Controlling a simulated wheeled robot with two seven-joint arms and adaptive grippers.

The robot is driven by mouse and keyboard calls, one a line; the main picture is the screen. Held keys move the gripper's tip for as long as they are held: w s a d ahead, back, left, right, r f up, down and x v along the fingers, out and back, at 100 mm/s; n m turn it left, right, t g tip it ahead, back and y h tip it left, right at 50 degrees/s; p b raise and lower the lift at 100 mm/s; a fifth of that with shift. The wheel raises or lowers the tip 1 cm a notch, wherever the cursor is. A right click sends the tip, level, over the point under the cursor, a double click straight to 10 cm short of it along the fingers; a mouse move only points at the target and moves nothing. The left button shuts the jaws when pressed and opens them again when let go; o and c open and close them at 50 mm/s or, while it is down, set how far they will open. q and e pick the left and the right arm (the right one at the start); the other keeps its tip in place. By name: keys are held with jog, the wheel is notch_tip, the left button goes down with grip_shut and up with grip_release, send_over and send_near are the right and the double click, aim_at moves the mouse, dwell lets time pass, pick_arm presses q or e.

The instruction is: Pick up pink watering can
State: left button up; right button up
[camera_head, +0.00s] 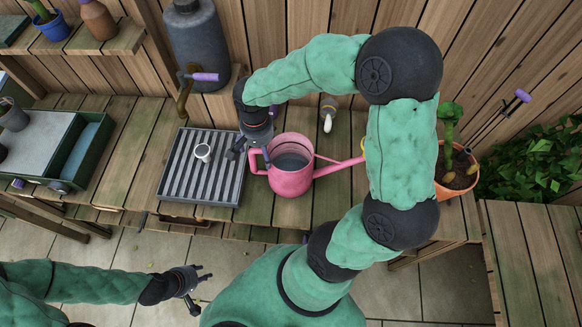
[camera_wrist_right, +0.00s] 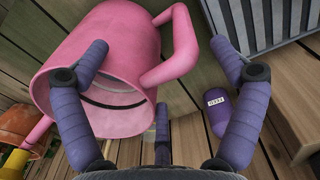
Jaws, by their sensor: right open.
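The pink watering can (camera_head: 291,172) stands upright on the wooden bench. Its handle is on its left and its long spout points right. My right gripper (camera_head: 249,152) is open and empty just above and beside the handle. In the right wrist view the can (camera_wrist_right: 125,50) fills the upper left, with its open top facing me. Its handle (camera_wrist_right: 181,45) shows between and beyond my spread fingers (camera_wrist_right: 165,70); I see no clear contact. My left gripper (camera_head: 192,283) is open and empty, low over the paved floor.
A grey tank (camera_head: 196,45) with a tap stands behind. A potted cactus (camera_head: 455,165) is at the right. A purple labelled object (camera_wrist_right: 217,112) lies near my right fingers.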

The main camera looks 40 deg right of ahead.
notch_tip(320, 180, down, 2)
jog(key=shift+f, duration=0.2)
grip_shut()
jog(key=shift+r, duration=0.25)
dwell(0.4)
